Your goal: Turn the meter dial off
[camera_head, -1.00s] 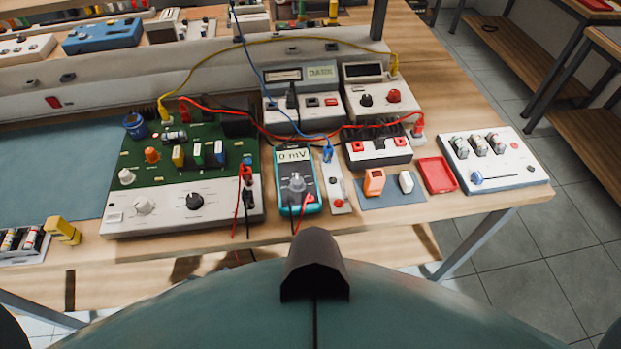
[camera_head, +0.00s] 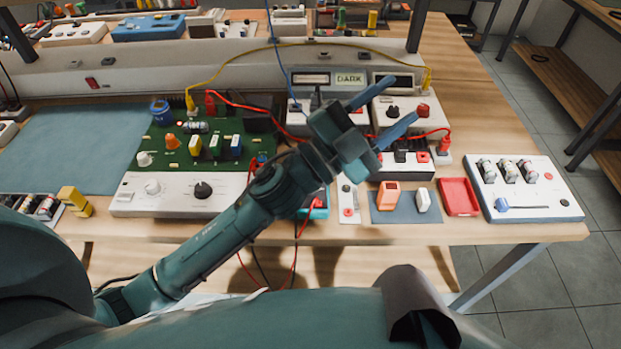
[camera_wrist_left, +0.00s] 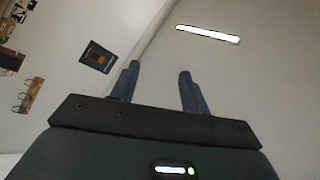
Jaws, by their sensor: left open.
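The meter (camera_head: 319,207) is a teal handheld multimeter on the bench. My left forearm and wrist cover most of it in the head view; its dial and display are hidden, and only a teal lower edge shows. My left gripper (camera_head: 404,99) is above and beyond the meter, raised over the bench, its two blue fingers spread and pointing up and to the right. In the left wrist view the gripper (camera_wrist_left: 159,70) is open and empty, facing a pale wall or ceiling. My right gripper is not in view.
A green circuit board unit (camera_head: 170,150) stands left of the meter. A red tray (camera_head: 460,197), an orange block (camera_head: 388,195) and a white switch box (camera_head: 525,188) lie to the right. Red and yellow cables cross the bench behind. A blue mat (camera_head: 70,150) is at left.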

